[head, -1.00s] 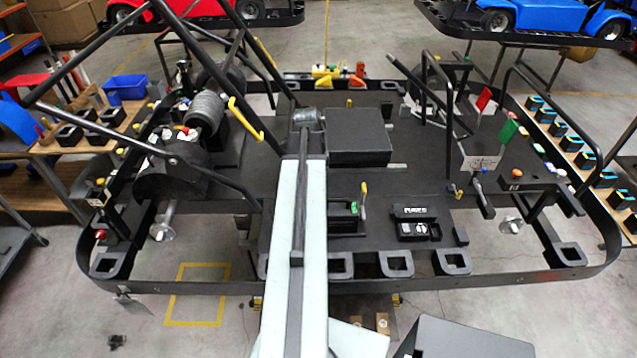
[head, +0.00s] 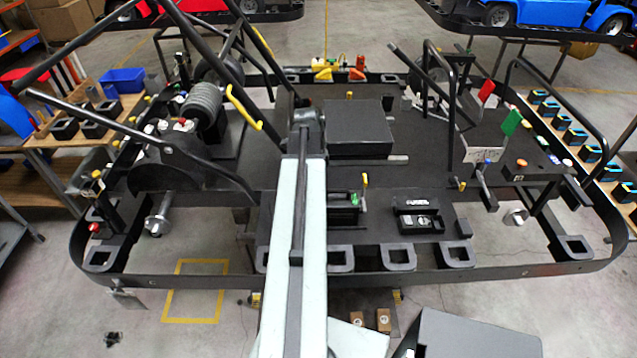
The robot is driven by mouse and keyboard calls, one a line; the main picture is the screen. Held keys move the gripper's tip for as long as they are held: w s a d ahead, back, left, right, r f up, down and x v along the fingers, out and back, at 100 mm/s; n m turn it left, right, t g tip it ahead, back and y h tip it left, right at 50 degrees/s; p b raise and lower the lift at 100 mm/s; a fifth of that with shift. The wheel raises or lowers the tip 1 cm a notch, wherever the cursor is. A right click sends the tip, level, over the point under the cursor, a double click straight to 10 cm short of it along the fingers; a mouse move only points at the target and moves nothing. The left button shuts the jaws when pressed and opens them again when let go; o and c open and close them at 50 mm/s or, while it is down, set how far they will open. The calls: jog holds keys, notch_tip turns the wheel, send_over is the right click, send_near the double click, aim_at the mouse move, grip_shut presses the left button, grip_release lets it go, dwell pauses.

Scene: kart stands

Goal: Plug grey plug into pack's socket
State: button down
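A flat black box (head: 359,130), which may be the pack, sits on the kart's dark deck near the middle of the head view. A smaller black unit with a white label (head: 418,215) lies nearer me, right of my arm. Beside it is a black holder (head: 343,208) with a green part and a yellow-topped lever. I cannot make out the grey plug or the socket. My pale arm link reaches from the bottom edge over the deck to a dark joint and covers part of the deck. My gripper does not show.
A black rail (head: 470,279) rings the kart. A dark grey box (head: 475,337) stands at the front. Side tables hold small parts.

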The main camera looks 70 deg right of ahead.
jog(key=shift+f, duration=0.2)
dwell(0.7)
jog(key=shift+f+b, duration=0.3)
jog(key=shift+b, duration=0.2)
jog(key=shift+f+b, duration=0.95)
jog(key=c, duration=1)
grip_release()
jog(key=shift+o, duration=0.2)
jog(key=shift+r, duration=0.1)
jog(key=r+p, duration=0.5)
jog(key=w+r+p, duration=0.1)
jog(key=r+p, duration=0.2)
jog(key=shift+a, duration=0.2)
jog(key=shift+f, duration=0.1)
